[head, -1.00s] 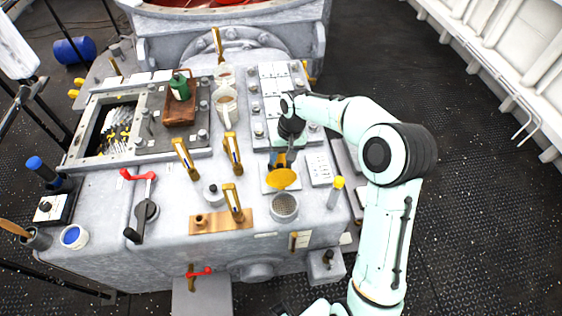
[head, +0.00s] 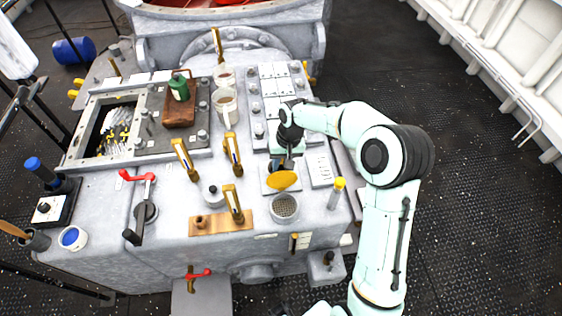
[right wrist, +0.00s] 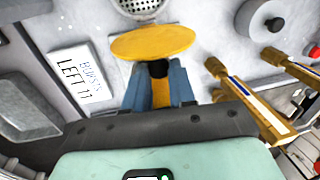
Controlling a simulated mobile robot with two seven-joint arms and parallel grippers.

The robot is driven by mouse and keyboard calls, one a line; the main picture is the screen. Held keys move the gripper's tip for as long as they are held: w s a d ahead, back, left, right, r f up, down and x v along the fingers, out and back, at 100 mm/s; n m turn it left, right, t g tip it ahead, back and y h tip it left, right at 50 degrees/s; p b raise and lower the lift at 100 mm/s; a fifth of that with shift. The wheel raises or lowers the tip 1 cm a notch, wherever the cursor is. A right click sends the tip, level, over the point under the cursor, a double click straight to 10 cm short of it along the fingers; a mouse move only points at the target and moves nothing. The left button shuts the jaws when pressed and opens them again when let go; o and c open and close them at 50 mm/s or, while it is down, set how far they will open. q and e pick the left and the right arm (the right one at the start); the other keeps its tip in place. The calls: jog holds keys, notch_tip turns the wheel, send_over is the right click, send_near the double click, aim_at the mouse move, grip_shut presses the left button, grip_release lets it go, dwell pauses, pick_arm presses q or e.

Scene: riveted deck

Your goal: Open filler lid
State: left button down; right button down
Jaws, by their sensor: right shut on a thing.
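The yellow filler lid (head: 283,180) is swung up off the round filler neck (head: 284,208), just behind it on the grey machine top. The neck's opening shows a perforated strainer, also seen at the top of the right wrist view (right wrist: 140,6). My right gripper (head: 281,165) comes from behind the lid. In the right wrist view its blue fingers (right wrist: 159,84) are shut on the yellow lid's stem, with the lid disc (right wrist: 153,42) just beyond the fingertips. My left gripper is not in view.
Upright brass-coloured handles (head: 233,203) stand left of the filler, and a yellow-capped post (head: 336,193) stands to its right. A labelled plate (head: 320,169) lies beside the lid.

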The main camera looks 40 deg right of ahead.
jog(key=shift+s+a, duration=0.3)
jog(key=shift+s, duration=0.25)
jog(key=shift+s+r, duration=0.15)
jog(key=shift+s, duration=0.05)
jog(key=c, duration=1.1)
grip_release()
jog(key=shift+o, duration=0.7)
jog(key=shift+r, duration=0.35)
notch_tip(320, 180, up, 12)
jog(key=d+p, duration=0.1)
jog(key=d, duration=0.1)
jog(key=shift+s+r, duration=0.25)
jog(key=shift+s, duration=0.2)
